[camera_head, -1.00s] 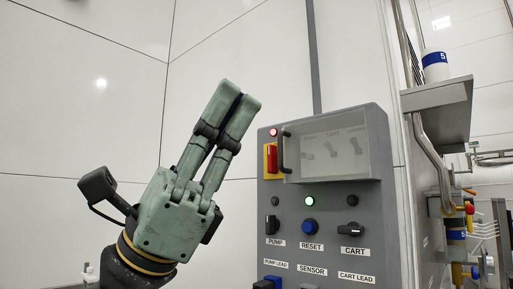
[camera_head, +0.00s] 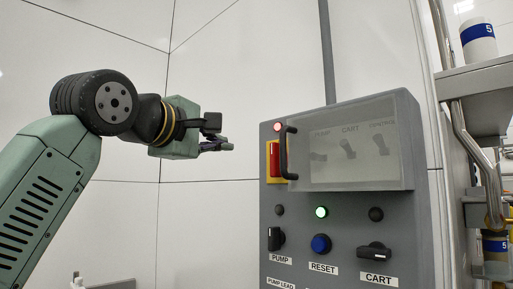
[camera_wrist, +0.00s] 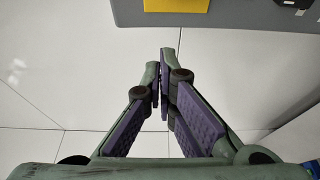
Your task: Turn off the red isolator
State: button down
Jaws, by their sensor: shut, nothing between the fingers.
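The red isolator (camera_head: 274,158) is a red handle on a yellow plate, at the upper left of a grey control panel (camera_head: 343,222). The black pull handle of the clear cover partly overlaps it in the head view. My gripper (camera_head: 229,146) is shut and empty, to the left of the isolator and apart from it, pointing right toward the panel. In the wrist view the closed fingertips (camera_wrist: 166,52) point at the wall below a yellow plate (camera_wrist: 176,5) at the top edge. The red handle itself is not visible there.
A metal shelf (camera_head: 480,85) and pipes stand at right. White wall is behind the arm.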

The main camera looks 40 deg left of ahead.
aim_at(276, 160)
jog(key=w+p, duration=0.1)
jog(key=w, duration=0.2)
jog(key=w+p, duration=0.1)
jog(key=w, duration=0.2)
jog(key=w+p, duration=0.1)
jog(key=w, duration=0.2)
jog(key=shift+w+d, duration=0.2)
jog(key=shift+d, duration=0.6)
jog(key=shift+s, duration=0.15)
